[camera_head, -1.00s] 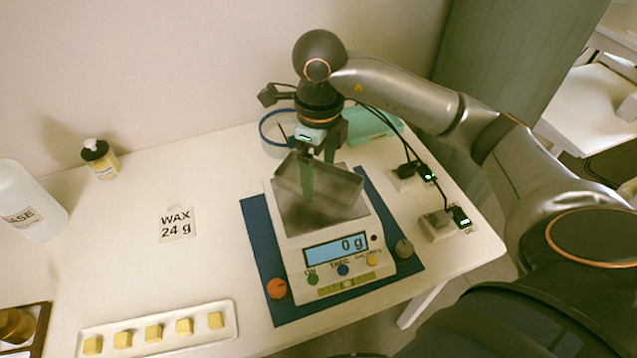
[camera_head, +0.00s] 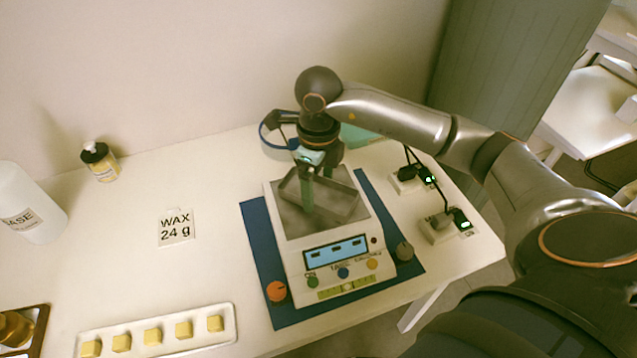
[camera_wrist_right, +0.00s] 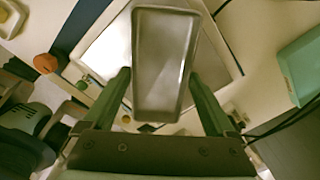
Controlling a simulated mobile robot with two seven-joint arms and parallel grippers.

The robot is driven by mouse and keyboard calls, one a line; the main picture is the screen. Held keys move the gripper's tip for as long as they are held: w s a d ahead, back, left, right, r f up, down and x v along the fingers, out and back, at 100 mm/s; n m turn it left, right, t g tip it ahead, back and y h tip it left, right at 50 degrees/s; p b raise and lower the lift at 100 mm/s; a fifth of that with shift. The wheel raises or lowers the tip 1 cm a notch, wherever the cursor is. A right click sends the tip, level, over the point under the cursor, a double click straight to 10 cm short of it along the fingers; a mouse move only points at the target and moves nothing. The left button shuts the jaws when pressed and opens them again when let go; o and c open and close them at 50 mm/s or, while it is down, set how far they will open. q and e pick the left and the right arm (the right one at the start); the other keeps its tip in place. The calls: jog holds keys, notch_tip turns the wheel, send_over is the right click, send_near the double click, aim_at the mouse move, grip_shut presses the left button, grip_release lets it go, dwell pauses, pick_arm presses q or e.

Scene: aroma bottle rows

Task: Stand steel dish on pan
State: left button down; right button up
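The steel dish (camera_head: 338,205), a shallow grey rectangular tray, is at the square steel pan (camera_head: 291,222) of the white scale (camera_head: 345,245). It looks nearly level and at or very near the pan surface; I cannot tell whether its whole base touches. My right gripper (camera_head: 318,188) reaches down over it with green fingers. In the right wrist view the fingers lie along both long sides of the dish (camera_wrist_right: 163,60), close against its walls, with the pan (camera_wrist_right: 112,48) around it. The scale's display shows dashes. My left gripper is not in view.
A blue-rimmed container (camera_head: 272,148) and teal tray (camera_head: 365,135) are behind. Plugs and cables are right. A wax card (camera_head: 176,228) and tray of wax cubes (camera_head: 225,338) are left.

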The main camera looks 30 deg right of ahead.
aim_at(319, 197)
jog(key=shift+o, duration=0.5)
jog(key=shift+r, duration=0.4)
notch_tip(319, 197, up, 12)
jog(key=p, duration=0.1)
jog(key=shift+f+p, duration=0.15)
jog(key=shift+p, duration=0.25)
